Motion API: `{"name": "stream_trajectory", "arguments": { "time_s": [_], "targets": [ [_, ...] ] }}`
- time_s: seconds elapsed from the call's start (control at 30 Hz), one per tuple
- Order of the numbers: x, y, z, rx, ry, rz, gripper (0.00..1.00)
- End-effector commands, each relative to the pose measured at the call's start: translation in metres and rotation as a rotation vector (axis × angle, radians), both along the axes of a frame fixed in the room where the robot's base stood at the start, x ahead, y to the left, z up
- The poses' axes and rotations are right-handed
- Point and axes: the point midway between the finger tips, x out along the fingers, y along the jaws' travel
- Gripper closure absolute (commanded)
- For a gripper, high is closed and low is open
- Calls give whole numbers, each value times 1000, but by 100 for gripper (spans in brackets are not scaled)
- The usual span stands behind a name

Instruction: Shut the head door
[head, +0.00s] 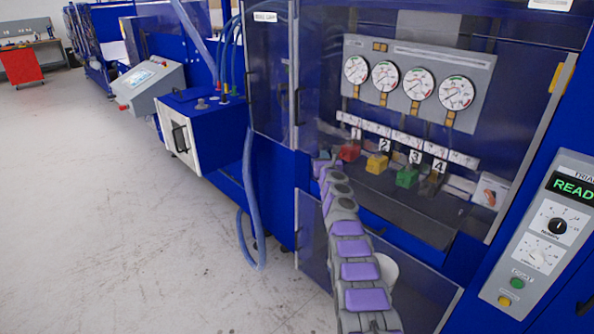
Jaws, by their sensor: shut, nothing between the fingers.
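My arm reaches up from the bottom into the cabinet front, and my gripper (325,160) is at its far end, small and partly hidden by the arm. It appears shut and empty, left of the red valve block (349,151). A clear panel (520,130) with a silver right edge and a yellow piece near its top covers the gauge bay. A narrower dark clear panel (270,75) with a small label stands to its left. I cannot tell for certain which panel is the head door, how far it stands open, or whether my gripper touches it.
Several gauges (422,84) sit above numbered coloured blocks. A control panel (543,230) with a green display stands at right. At left, a blue box (200,125) with a white handled front juts out, and a blue hose (246,215) loops toward the floor. Open floor (100,220) lies left.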

Motion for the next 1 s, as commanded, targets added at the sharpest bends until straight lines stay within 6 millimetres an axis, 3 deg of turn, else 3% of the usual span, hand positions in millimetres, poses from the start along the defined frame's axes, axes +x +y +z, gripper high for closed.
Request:
{"name": "stream_trajectory", "arguments": {
  "time_s": [0.07,0.2,0.73,1.0],
  "targets": [
    [-3,22,-3,-5,0,15,100],
    [-6,34,-6,-18,3,22,100],
    [-22,45,-5,-10,2,28,100],
    [-35,59,-6,-10,3,29,100]
  ]
}}
